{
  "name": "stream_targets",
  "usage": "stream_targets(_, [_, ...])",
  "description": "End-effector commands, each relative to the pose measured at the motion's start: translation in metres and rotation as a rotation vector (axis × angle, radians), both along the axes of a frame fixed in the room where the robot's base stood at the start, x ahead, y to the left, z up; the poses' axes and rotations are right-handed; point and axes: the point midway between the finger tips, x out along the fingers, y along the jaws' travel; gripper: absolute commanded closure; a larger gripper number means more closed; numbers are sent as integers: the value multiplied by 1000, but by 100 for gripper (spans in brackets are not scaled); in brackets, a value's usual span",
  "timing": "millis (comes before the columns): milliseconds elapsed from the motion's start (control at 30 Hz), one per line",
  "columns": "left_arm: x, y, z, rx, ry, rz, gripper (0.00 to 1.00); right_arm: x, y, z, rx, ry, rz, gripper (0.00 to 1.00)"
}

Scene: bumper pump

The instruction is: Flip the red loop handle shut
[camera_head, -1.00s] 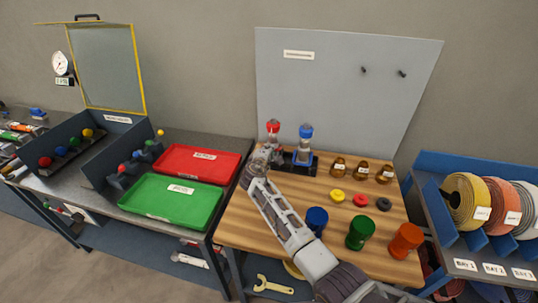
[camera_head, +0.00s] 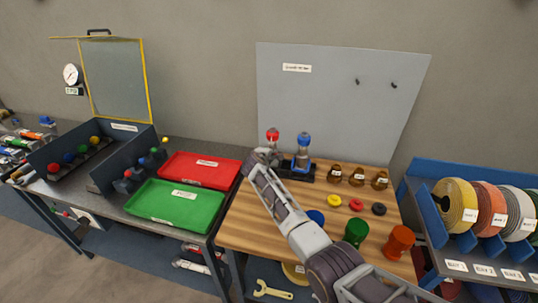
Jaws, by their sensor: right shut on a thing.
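A red-topped fitting (camera_head: 272,134) stands at the back of the wooden table, beside a blue-topped fitting (camera_head: 304,139) on the same dark base (camera_head: 300,174). My right gripper (camera_head: 268,153) is at the red-topped fitting, just below its red top, and is shut on part of it. The fingertips are small and partly hidden by my own wrist, so the exact grip and the red loop handle's shape cannot be made out. My left gripper is not in view.
Amber bottles (camera_head: 357,176) stand right of the base. Yellow, red and black discs lie in front, with blue, green (camera_head: 356,232) and orange (camera_head: 399,241) containers nearer, close to my right forearm. Red (camera_head: 200,172) and green (camera_head: 172,203) trays are left. A grey panel (camera_head: 340,100) stands behind.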

Motion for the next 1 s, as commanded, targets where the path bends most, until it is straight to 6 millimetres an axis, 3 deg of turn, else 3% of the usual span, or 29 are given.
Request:
stream_targets(500, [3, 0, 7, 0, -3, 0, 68, 1, 1, 3, 9, 23, 4, 100])
stream_targets(533, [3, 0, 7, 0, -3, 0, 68, 1, 1, 3, 9, 23, 4, 88])
stream_targets(700, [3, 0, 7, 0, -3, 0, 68, 1, 1, 3, 9, 23, 4, 68])
stream_targets(1000, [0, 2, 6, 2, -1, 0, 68, 1, 1, 2, 9, 24, 3, 68])
